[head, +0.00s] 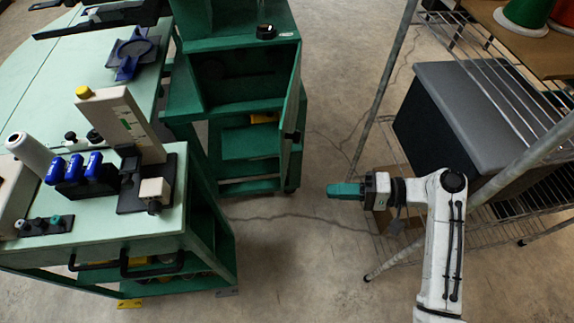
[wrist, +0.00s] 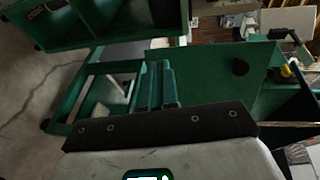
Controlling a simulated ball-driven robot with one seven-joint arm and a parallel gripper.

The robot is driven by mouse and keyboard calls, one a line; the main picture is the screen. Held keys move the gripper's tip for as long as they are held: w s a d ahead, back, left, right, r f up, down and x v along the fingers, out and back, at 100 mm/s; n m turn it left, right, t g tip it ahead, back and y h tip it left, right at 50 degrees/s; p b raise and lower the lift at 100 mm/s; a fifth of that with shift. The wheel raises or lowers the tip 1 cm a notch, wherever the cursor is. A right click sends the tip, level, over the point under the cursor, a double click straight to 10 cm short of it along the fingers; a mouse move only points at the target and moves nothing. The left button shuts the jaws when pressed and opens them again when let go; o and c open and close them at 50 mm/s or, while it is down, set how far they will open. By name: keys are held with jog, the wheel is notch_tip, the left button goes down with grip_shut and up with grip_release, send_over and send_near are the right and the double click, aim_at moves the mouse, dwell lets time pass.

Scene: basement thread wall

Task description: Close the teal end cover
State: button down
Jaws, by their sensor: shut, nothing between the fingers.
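The teal-green end cover (head: 293,112) is a hinged door on the right side of the green cabinet (head: 183,88). It stands open, seen nearly edge-on, with a small dark knob on its face. The cabinet's dark inside shows to the left of it. In the wrist view a green panel with a round dark knob, apparently the cover (wrist: 205,80), stands beyond the fingers. My gripper (head: 332,191) has teal fingers pointing left, right of and nearer than the cover, apparently not touching it. The fingers are shut and empty; they also show in the wrist view (wrist: 160,84).
A wire shelf rack (head: 398,90) with a grey-topped dark box (head: 460,100) stands to the right, close to my arm. Bare cracked floor lies between.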

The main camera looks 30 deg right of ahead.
aim_at(284, 167)
jog(key=shift+m+t+y, duration=0.3)
jog(key=shift+t+y, duration=0.5)
jog(key=shift+t, duration=0.1)
jog(key=w+a+r, duration=0.1)
jog(key=w+a, duration=0.1)
jog(key=w+a+r, duration=0.1)
jog(key=w+a, duration=0.1)
jog(key=w, duration=0.1)
jog(key=w+a, duration=0.2)
jog(key=w, duration=0.1)
jog(key=shift+a+r, duration=0.2)
jog(key=shift+r, duration=0.2)
jog(key=shift+a, duration=0.1)
